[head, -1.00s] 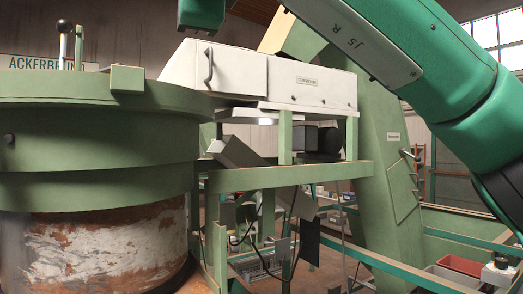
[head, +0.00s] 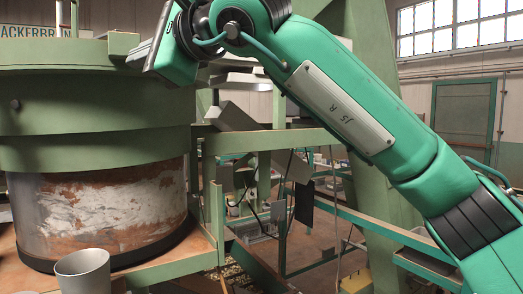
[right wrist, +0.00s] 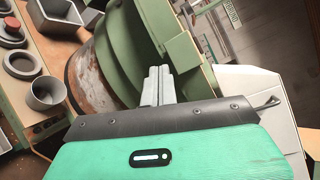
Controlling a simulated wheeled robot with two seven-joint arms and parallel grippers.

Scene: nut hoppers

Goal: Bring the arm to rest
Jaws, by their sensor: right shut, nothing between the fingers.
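My right arm (head: 345,105) is green and reaches from the lower right to the upper left in the head view. Its gripper (head: 138,58) is beside the upper rim of the big green hopper drum (head: 90,112); the hand is seen partly edge-on. In the right wrist view the pale fingers of the right gripper (right wrist: 158,84) are together and empty, in front of the drum's green rim (right wrist: 118,50). I cannot tell the exact gap between fingers and rim. My left gripper is in neither view.
A grey cup (head: 84,272) stands on the bench by the drum's foot. A white machine housing (right wrist: 262,90) lies right of the hand.

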